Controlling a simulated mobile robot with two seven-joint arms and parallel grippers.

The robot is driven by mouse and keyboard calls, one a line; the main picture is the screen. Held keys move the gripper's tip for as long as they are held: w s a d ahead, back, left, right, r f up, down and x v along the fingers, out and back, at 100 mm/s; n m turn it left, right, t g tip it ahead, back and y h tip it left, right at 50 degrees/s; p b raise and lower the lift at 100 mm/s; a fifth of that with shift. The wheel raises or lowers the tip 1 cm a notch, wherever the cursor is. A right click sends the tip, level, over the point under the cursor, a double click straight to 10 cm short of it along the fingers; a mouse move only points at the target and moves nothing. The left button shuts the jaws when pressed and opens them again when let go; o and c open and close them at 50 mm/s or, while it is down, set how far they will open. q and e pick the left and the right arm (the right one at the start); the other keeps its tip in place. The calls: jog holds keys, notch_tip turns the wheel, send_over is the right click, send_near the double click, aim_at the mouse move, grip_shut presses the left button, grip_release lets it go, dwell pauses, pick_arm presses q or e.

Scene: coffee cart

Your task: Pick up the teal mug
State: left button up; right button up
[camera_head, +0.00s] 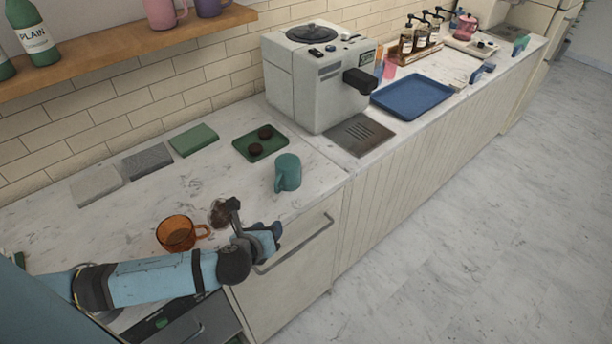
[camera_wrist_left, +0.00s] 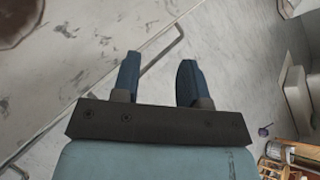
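The teal mug (camera_head: 288,172) stands on the marble counter (camera_head: 330,172) near its front edge, in front of the coffee machine. Its handle faces the front left. My left gripper (camera_head: 272,238) is nearer the camera than the mug, by the counter's front edge, and apart from it. In the left wrist view its two blue fingers (camera_wrist_left: 157,82) are spread with nothing between them. The mug does not show in that view. My right gripper is not in view.
A green tray (camera_head: 247,149) with dark round pieces lies behind the teal mug. The coffee machine (camera_head: 300,95) stands behind. A cabinet handle (camera_head: 300,246) juts out below.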

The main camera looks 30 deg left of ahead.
aim_at(276, 191)
pick_arm(q)
jog(key=a+m, duration=0.1)
jog(key=w+a+r+m+y, duration=0.1)
jog(key=w+a+r+m, duration=0.1)
jog(key=shift+a+r+t, duration=0.15)
jog(key=shift+a+t, duration=0.05)
jog(key=shift+t, duration=0.2)
jog(key=shift+w+a+m, duration=0.15)
jog(key=shift+w+m, duration=0.1)
jog(key=shift+m, duration=0.05)
jog(key=x, duration=0.7)
jog(key=shift+w+a, duration=0.1)
jog(key=shift+w, duration=0.2)
jog(key=shift+a+f+p+x, duration=0.15)
jog(key=shift+p+x, duration=0.15)
jog(key=shift+x, duration=1.1)
jog(key=shift+a+f+p+x, duration=0.1)
jog(key=shift+p+x, duration=0.2)
jog(key=shift+x, duration=1.1)
jog(key=shift+s, duration=0.25)
grip_shut()
